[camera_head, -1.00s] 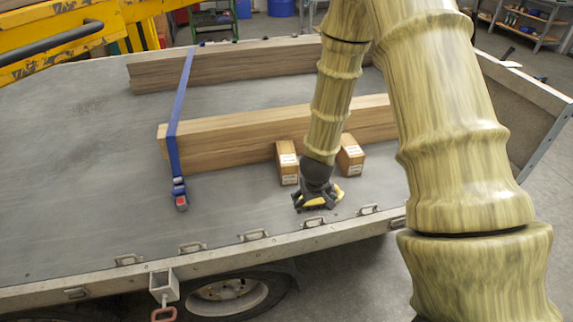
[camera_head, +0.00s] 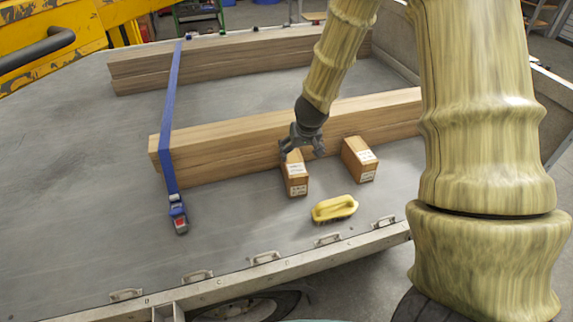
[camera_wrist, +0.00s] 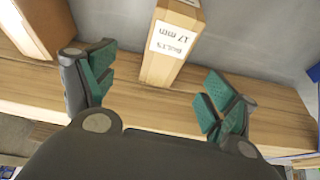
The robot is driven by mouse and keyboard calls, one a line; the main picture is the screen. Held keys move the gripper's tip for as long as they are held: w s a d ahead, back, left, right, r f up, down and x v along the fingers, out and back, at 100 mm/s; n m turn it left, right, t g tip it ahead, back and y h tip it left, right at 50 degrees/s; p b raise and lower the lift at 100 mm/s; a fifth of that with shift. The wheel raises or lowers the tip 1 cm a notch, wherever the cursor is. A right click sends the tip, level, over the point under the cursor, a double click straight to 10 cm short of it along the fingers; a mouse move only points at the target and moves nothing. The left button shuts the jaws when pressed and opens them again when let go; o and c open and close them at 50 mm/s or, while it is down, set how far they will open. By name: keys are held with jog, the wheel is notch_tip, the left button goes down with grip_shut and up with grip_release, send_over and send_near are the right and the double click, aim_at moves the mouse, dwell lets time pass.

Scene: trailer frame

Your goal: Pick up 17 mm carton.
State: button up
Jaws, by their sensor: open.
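The 17 mm carton (camera_head: 297,179) is a small brown box with white labels, standing on the trailer deck in front of the long timber beam. In the wrist view the carton (camera_wrist: 168,62) shows its "17 mm" label upside down between my fingers. My gripper (camera_head: 302,150) is open above the rear end of this carton. In the wrist view my gripper's (camera_wrist: 160,86) green-padded fingers stand apart on either side of it, with clear gaps. Whether the fingertips reach down beside it cannot be told.
A second similar carton (camera_head: 360,160) stands to the right; it also shows in the wrist view (camera_wrist: 38,22). A yellow-handled brush (camera_head: 334,208) lies in front. The near timber beam (camera_head: 220,146) is strapped with a blue strap (camera_head: 168,130). The left deck is clear.

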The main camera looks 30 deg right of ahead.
aim_at(294, 163)
jog(key=shift+w+f, duration=0.25)
jog(key=shift+w, duration=0.15)
jog(key=x, duration=0.5)
jog(key=shift+w, duration=0.1)
jog(key=shift+f, duration=0.4)
jog(key=shift+a+p+x, duration=0.15)
jog(key=shift+x, duration=0.9)
jog(key=shift+a+p+x, duration=0.1)
jog(key=shift+p+x, duration=0.05)
jog(key=shift+x, duration=0.95)
jog(key=shift+f, duration=0.25)
jog(key=shift+c, duration=0.4)
jog(key=c, duration=1.3)
jog(key=shift+w, duration=0.1)
jog(key=shift+c, duration=1)
